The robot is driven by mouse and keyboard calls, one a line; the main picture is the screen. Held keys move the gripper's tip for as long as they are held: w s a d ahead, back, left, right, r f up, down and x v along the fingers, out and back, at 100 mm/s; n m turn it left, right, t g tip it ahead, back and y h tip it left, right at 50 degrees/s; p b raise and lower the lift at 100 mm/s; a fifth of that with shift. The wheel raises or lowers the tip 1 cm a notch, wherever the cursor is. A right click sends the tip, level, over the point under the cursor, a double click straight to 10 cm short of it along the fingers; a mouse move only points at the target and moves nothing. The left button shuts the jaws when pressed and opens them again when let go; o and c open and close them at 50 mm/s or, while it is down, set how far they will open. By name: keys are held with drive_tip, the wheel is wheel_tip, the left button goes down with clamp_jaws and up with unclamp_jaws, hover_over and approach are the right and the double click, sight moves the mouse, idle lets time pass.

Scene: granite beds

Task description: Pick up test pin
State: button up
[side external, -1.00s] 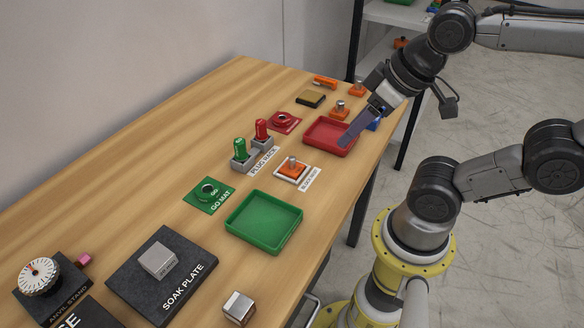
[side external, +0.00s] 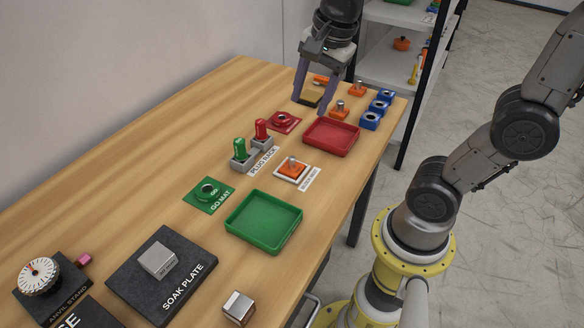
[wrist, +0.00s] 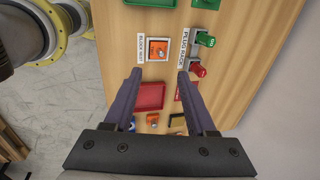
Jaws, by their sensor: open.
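No object in view is labelled as the test pin, and I cannot tell for certain which one it is. A small pink piece (side external: 84,259) lies beside the dial stand at the lower left. A green-handled plug (side external: 240,149) and a red-handled plug (side external: 262,130) stand upright in the plug rack (side external: 241,164). Orange blocks with metal posts stand at the far end (side external: 340,109) and in the white block nest (side external: 292,168).
The red tray (side external: 351,147) and green tray (side external: 231,230) are empty. Blue blocks (side external: 370,121) line the far right edge. The soak plate (side external: 198,272) carries a grey block (side external: 158,260). A metal cube (side external: 239,307) sits at the front. The table's left side is largely clear.

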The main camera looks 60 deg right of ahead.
drive_tip(key=w+d+f+m+g, duration=0.2)
drive_tip(key=w+f+m+g, duration=0.1)
drive_tip(key=w+f, duration=0.3)
hover_over(292, 157)
drive_tip(key=f, duration=0.5)
drive_tip(key=a+f, duration=0.1)
drive_tip(key=f, duration=0.2)
drive_tip(key=shift+f, duration=0.1)
drive_tip(key=shift+d+f, duration=0.25)
drive_tip(key=shift+f, duration=1.3)
drive_tip(key=shift+d+f, duration=0.2)
drive_tip(key=shift+f, duration=1.35)
clamp_jaws()
drive_tip(key=shift+r, duration=0.1)
